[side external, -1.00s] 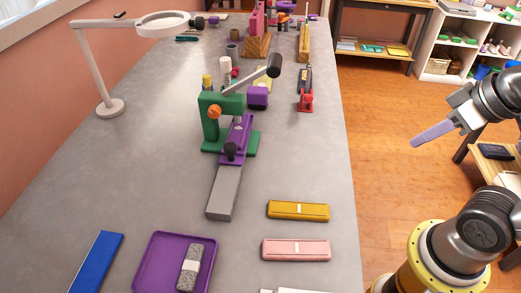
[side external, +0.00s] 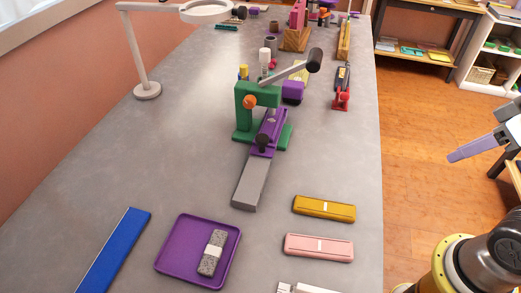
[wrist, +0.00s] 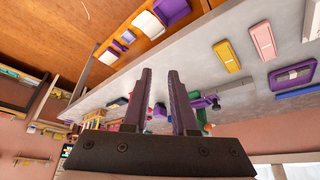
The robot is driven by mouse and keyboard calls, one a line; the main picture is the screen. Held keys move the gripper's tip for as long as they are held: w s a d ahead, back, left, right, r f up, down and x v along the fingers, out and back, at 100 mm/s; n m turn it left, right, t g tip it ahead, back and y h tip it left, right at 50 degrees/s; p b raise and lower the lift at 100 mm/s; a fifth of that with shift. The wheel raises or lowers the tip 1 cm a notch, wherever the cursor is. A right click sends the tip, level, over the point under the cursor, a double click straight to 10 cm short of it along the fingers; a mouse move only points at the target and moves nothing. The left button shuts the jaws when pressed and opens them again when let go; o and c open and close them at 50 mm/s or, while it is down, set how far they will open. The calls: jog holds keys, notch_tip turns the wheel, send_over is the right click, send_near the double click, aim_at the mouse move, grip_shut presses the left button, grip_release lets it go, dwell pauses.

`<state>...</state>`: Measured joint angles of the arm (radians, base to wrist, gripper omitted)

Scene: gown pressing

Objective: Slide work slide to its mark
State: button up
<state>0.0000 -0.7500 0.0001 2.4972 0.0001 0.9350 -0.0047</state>
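The work slide (side external: 269,130) is a purple block with a black knob at its front end. It sits at the green press (side external: 243,112), at the back end of a grey rail (side external: 251,184) whose front part is bare. In the wrist view the purple slide and green press show small beyond the right finger, partly hidden by it. I cannot make out a mark on the rail. My gripper (wrist: 160,71) is open and empty, its two fingers apart. In the side view one finger (side external: 470,149) shows at the right edge, off the table and well away from the slide.
A yellow case (side external: 324,208) and a pink case (side external: 318,247) lie right of the rail. A purple tray (side external: 170,260) holding a grey block and a blue strip (side external: 114,249) lie at the front. The press lever (side external: 290,72) slants up right. The table left of the rail is clear.

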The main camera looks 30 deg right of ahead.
jog(key=o, duration=0.4)
jog(key=r, duration=0.2)
jog(key=w+r, duration=0.1)
jog(key=r, duration=0.1)
jog(key=shift+w+r, duration=0.2)
jog(key=shift+r, duration=0.2)
jog(key=shift+o, duration=1)
jog(key=w+a+r, duration=0.1)
jog(key=w+r, duration=0.3)
jog(key=r, duration=0.1)
jog(key=shift+r+n, duration=0.2)
jog(key=shift+n, duration=0.2)
jog(key=w+a+r+n+g, duration=0.1)
jog(key=w+a+r, duration=0.1)
jog(key=w+r, duration=0.25)
jog(key=n+g, duration=0.4)
send_over(262, 137)
notch_tip(262, 137, down, 11)
notch_tip(262, 137, down, 13)
